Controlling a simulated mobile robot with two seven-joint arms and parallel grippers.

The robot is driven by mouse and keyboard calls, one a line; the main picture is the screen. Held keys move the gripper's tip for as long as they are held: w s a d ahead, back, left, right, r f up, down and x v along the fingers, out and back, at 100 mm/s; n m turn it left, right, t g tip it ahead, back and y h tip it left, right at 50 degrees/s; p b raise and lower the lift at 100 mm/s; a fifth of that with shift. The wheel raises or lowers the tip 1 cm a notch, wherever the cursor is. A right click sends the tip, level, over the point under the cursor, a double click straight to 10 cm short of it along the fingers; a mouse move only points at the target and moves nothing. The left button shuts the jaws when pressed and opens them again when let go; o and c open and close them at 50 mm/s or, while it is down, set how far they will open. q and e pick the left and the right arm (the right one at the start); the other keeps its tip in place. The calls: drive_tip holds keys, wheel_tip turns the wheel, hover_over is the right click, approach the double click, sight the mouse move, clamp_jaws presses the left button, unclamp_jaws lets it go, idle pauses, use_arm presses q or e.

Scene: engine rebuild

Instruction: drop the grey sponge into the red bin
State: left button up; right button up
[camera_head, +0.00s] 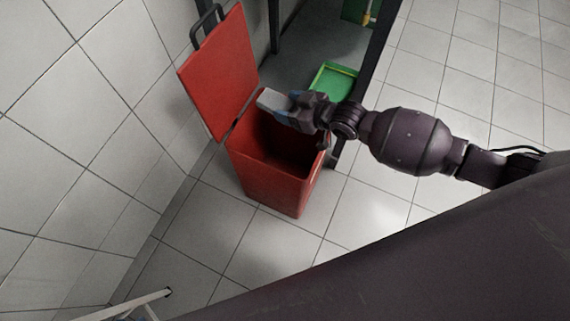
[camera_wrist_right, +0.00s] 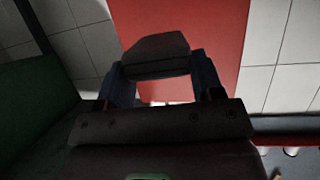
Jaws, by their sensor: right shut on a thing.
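The red bin (camera_head: 268,180) stands on the floor against the tiled wall with its lid (camera_head: 222,72) swung up and open. My right gripper (camera_head: 283,104) is over the bin's opening, near its back rim. It is shut on the grey sponge (camera_head: 270,99), which sticks out past the fingertips. In the right wrist view the grey sponge (camera_wrist_right: 155,55) sits between the two fingers, with the red lid (camera_wrist_right: 180,25) behind it. The bin's inside is dark, and its floor cannot be made out. My left gripper is not in view.
A green tray (camera_head: 333,82) lies behind the bin, near a dark upright post (camera_head: 378,45). The tiled wall (camera_head: 90,110) is close on the left. Open tiled floor (camera_head: 460,80) lies to the right. A pale rail (camera_head: 125,304) shows at the bottom left.

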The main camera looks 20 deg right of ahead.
wheel_tip(320, 180, down, 3)
drive_tip(key=shift+s+b, duration=0.15)
drive_tip(key=shift+b, duration=0.4)
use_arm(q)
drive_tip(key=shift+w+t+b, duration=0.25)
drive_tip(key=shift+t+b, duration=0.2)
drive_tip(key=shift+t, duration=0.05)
use_arm(e)
drive_tip(key=shift+f, duration=0.6)
drive_tip(key=shift+r, duration=0.1)
drive_tip(key=o, duration=1)
use_arm(q)
drive_tip(key=p, duration=0.1)
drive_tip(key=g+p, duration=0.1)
drive_tip(key=p, duration=0.1)
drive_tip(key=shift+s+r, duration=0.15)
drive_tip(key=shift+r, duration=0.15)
use_arm(e)
drive_tip(key=v, duration=1)
drive_tip(key=shift+s+d+r, duration=0.15)
drive_tip(key=shift+d, duration=0.1)
